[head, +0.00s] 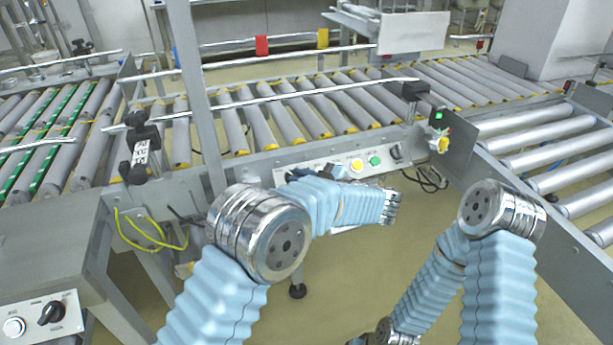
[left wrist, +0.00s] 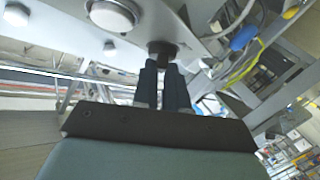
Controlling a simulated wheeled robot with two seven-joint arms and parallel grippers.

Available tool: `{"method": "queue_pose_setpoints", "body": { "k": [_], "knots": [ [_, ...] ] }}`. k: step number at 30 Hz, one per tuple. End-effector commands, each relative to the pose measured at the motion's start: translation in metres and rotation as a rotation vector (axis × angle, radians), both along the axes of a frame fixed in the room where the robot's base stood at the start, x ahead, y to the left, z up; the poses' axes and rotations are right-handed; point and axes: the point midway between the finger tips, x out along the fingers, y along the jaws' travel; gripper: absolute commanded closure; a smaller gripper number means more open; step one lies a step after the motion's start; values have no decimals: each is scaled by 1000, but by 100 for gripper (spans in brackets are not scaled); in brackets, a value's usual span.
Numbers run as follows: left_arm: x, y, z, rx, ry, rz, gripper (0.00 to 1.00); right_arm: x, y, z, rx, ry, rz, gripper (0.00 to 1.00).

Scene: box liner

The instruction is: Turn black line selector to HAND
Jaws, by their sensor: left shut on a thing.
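A control panel (head: 330,168) is on the near side of the middle conveyor, with a yellow button (head: 356,165) and a green button (head: 375,160). My left gripper (head: 300,174) is at the panel's left end, partly hidden behind my arm in the head view. In the left wrist view, its two dark fingers (left wrist: 163,80) are shut on a black selector knob (left wrist: 162,49) standing out from the panel (left wrist: 60,25). The knob's pointer direction and the HAND label cannot be read. My right arm is at the right; its gripper is out of view.
A grey box at the lower left has another black selector (head: 51,312) and a white button (head: 14,327). Yellow cables (head: 150,240) hang left of my left arm. A green-lit sensor bracket (head: 447,135) stands right of the panel. Roller conveyors run behind and to the right.

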Motion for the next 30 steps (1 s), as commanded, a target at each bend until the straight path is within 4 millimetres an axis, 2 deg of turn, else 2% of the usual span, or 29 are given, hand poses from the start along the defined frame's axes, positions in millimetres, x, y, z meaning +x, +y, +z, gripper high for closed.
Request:
{"method": "queue_pose_setpoints", "body": {
  "k": [12, 13, 18, 30],
  "knots": [
    [1, -2, 2, -8, -8, -2, 100, 0, 0, 1, 0, 0, 0, 100],
    [1, -2, 2, -8, -8, -2, 84, 0, 0, 1, 0, 0, 0, 100],
    [1, -2, 2, -7, -6, 0, 62, 0, 0, 0, 0, 0, 0, 100],
    [3, 4, 3, -6, -4, 3, 62, 0, 1, 3, 1, 0, 1, 100]
  ]
}}
